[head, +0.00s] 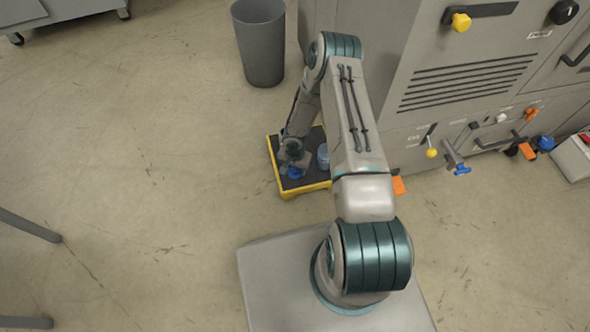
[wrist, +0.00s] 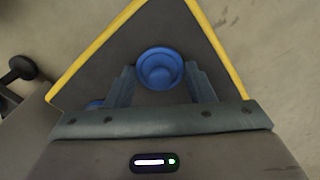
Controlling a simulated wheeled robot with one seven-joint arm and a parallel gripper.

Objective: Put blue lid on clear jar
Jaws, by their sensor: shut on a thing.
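The blue lid (wrist: 161,68) is round with a raised centre and sits between the two fingers of my gripper (wrist: 161,84) in the wrist view. My gripper is shut on it. In the head view the lid (head: 295,173) shows just below my gripper (head: 294,166), over the left part of a dark, yellow-edged platform (head: 305,188). I cannot tell its height above the platform. The clear jar (head: 323,156), bluish in the picture, stands on the platform to the right of the lid, partly beside my arm.
A grey machine (head: 450,90) with knobs and levers stands right of the platform. A grey bin (head: 260,45) is behind it. An orange piece (head: 398,185) shows beside my arm. The concrete floor to the left is mostly clear; grey legs (head: 28,226) stand at the left edge.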

